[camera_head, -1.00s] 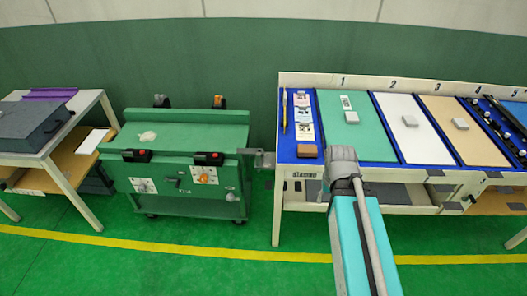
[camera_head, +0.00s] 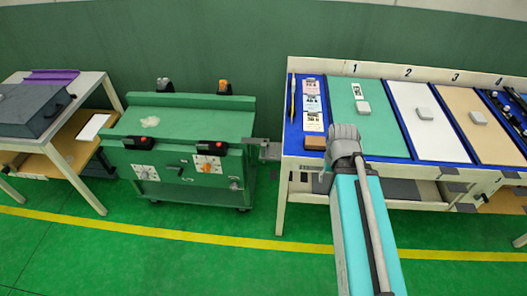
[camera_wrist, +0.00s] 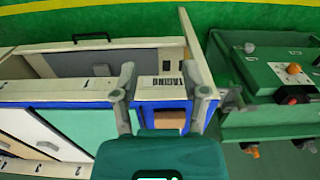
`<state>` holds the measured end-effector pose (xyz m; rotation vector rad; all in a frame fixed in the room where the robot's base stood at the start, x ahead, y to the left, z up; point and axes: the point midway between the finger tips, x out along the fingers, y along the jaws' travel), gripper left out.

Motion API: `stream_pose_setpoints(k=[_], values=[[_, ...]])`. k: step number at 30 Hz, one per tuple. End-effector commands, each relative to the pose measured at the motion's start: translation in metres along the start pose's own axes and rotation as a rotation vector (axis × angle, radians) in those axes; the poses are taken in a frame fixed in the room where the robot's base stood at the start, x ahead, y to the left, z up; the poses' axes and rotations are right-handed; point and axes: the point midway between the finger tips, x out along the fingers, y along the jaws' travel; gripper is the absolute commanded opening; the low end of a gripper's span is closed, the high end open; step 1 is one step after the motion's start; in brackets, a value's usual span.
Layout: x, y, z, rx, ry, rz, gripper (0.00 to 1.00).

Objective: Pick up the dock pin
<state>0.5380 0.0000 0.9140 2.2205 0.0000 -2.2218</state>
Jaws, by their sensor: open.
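I cannot make out a dock pin for certain. A grey docking bracket (camera_head: 266,150) joins the right side of the green cart (camera_head: 180,115) to the left end of the workbench (camera_head: 283,185). In the wrist view my gripper (camera_wrist: 163,95) is open, its two grey fingers spread above the bench end. A brown block (camera_wrist: 168,119) on the blue surface shows between the fingers, with nothing held. The bracket (camera_wrist: 233,100) shows just right of the right finger. In the head view my wrist hides the fingers.
The cart has black clamps and a dial panel (camera_head: 208,164). A table (camera_head: 92,84) with a grey case (camera_head: 35,108) stands at left. The green floor in front is clear, crossed by a yellow line.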

Motion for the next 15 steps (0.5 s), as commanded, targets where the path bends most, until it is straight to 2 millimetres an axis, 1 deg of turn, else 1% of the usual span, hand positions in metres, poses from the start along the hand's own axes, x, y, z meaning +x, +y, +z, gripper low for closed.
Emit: stream_pose_setpoints(k=[1,2,3,8,11,15], values=[[0.000,0.000,0.000,0.000,0.000,0.000,0.66],[0.000,0.000,0.000,-0.002,0.000,0.001,0.72],[0.001,0.000,-0.001,-0.006,0.000,0.003,0.73],[0.009,-0.004,-0.008,-0.061,0.001,0.031,0.73],[0.018,-0.005,-0.017,-0.144,0.002,0.071,0.73],[0.036,-0.018,-0.036,-0.315,0.000,0.158,0.73]])
